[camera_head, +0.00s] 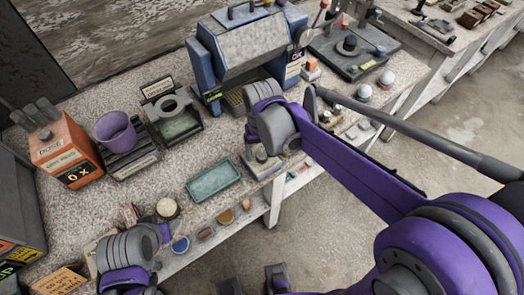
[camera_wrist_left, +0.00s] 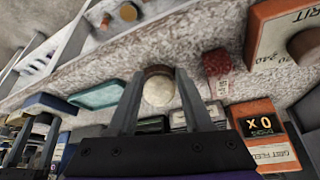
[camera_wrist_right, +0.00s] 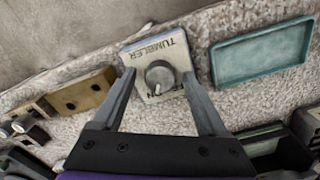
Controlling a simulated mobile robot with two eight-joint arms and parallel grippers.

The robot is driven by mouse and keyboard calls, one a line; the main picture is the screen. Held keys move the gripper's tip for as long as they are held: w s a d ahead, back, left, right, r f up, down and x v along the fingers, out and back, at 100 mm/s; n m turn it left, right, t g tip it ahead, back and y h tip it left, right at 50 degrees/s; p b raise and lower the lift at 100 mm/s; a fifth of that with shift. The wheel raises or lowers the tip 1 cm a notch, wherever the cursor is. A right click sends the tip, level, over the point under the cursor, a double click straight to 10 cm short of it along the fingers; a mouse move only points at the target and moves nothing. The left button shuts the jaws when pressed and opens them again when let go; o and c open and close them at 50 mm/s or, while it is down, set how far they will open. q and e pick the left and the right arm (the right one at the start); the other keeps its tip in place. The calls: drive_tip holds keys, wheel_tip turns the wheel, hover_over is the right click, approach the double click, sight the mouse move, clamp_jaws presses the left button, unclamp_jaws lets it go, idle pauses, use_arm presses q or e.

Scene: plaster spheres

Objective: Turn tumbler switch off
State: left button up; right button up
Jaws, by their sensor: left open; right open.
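The tumbler switch is a pale plate (camera_wrist_right: 146,48) lettered TUMBLER, with a round grey knob (camera_wrist_right: 159,76) on it. The letters ON show beside the knob on the side toward my gripper. My right gripper (camera_wrist_right: 157,80) is open, its fingers on either side of the knob, apart from it as far as I can see. In the head view the switch (camera_head: 262,160) is partly hidden by my right wrist. My left gripper (camera_wrist_left: 158,78) is open at the lower left of the head view. A cream round object (camera_wrist_left: 158,90) shows between its fingers, not visibly gripped.
A teal tray (camera_head: 214,181) lies just left of the switch. A blue-grey tumbler machine (camera_head: 250,50) stands behind it. An orange box (camera_head: 64,150) and a purple cup (camera_head: 115,131) stand at the left. Small coloured discs lie along the bench's front edge.

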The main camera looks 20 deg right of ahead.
drive_tip(key=shift+c, duration=0.2)
clamp_jaws()
drive_tip(key=shift+n, duration=0.4)
use_arm(q)
drive_tip(key=shift+f, duration=0.15)
use_arm(e)
drive_tip(key=n, duration=0.2)
drive_tip(key=shift+n, duration=0.4)
use_arm(q)
drive_tip(key=shift+f, duration=0.1)
use_arm(e)
drive_tip(key=n, duration=0.3)
drive_tip(key=shift+n, duration=0.3)
use_arm(q)
drive_tip(key=shift+s+f+b, duration=0.1)
drive_tip(key=shift+f+b, duration=0.05)
drive_tip(key=shift+b, duration=0.2)
use_arm(e)
drive_tip(key=n, duration=0.6)
drive_tip(key=shift+n, duration=0.3)
